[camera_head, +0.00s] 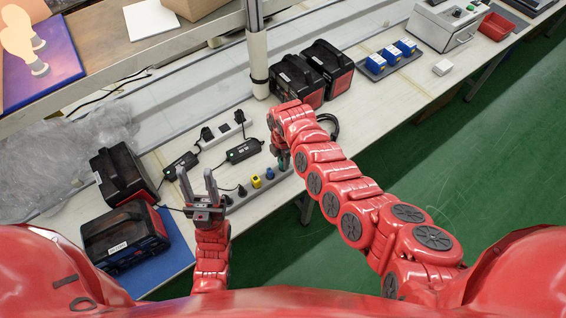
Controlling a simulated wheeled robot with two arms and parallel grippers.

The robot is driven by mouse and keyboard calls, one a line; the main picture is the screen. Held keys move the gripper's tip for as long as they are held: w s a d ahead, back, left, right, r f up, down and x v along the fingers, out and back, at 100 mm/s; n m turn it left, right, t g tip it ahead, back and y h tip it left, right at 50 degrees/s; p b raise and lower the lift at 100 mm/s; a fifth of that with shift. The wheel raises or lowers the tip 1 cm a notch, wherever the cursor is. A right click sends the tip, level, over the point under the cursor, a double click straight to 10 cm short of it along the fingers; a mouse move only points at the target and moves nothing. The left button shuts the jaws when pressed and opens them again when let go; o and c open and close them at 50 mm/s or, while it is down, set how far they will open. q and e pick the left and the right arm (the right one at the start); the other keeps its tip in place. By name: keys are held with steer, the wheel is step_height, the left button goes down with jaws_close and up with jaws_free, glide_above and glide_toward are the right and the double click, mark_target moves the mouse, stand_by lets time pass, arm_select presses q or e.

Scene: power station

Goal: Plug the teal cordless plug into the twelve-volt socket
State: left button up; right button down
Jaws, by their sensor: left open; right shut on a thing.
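The teal plug (284,164) shows as a small patch under my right gripper (282,154), which is shut on it and hides most of it. They are at the right end of the front socket strip (235,201). I cannot tell whether the plug touches the strip. A black plug, a yellow plug (256,181) and a blue plug (270,173) stand along this strip. Labels are too small to read, so I cannot tell which socket is the twelve-volt one. My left gripper (196,174) is open and empty, fingers pointing away from me, near the strip's left end.
A white power strip (222,133) with black plugs and two black adapters (243,151) lie behind. Black-red power units stand at left (124,236) and behind the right gripper (328,66). A post (257,60) rises at the back. A tray of blue blocks (390,57) is farther right.

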steer(key=shift+r+p, duration=2.75)
steer(key=shift+r, duration=0.15)
